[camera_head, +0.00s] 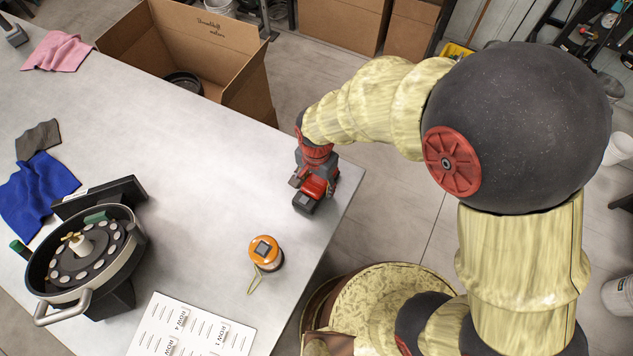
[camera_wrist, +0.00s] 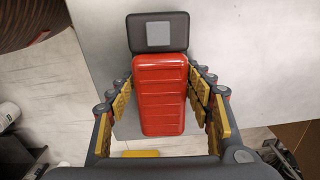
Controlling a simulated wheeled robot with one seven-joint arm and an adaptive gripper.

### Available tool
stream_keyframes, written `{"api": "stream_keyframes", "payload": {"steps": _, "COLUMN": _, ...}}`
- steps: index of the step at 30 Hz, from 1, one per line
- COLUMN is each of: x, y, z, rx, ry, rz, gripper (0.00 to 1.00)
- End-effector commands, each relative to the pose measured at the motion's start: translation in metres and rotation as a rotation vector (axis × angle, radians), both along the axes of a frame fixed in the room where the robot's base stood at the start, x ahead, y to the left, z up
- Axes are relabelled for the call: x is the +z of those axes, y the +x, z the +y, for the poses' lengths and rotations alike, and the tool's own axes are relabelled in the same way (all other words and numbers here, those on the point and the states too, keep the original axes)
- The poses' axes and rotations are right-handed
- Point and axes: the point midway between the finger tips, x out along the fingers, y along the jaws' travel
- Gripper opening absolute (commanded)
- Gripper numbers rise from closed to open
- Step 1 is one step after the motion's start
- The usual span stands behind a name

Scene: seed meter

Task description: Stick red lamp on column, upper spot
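The red lamp (camera_head: 313,187) is a ribbed red block with a dark end that bears a grey square. In the wrist view the lamp (camera_wrist: 160,95) lies lengthwise between my fingers, its dark end pointing away. My gripper (camera_head: 312,172) is at the right edge of the table; in the wrist view its fingertips (camera_wrist: 160,75) close in on both sides of the lamp and appear to grip it. I cannot tell whether the lamp touches the table. I cannot make out a column with an upper spot in either view.
An orange round device (camera_head: 265,252) with a cord loop stands on the grey table (camera_head: 215,180). The seed meter (camera_head: 85,255), a white sheet (camera_head: 190,330) and cloths (camera_head: 40,190) lie to the left. An open cardboard box (camera_head: 240,90) stands behind. The table's middle is clear.

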Motion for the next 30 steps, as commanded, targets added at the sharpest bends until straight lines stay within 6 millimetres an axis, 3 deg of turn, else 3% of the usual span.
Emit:
{"api": "stream_keyframes", "payload": {"steps": 8, "x": 0.000, "y": 0.000, "z": 0.000, "rx": 0.000, "ry": 0.000, "rz": 0.000, "gripper": 0.68}}
{"api": "stream_keyframes", "payload": {"steps": 19, "x": 0.002, "y": 0.001, "z": 0.000, "rx": 0.000, "ry": 0.001, "rz": -0.002, "gripper": 0.68}}
{"api": "stream_keyframes", "payload": {"steps": 30, "x": 0.064, "y": 0.005, "z": 0.001, "rx": 0.000, "ry": 0.002, "rz": -0.003, "gripper": 0.68}}
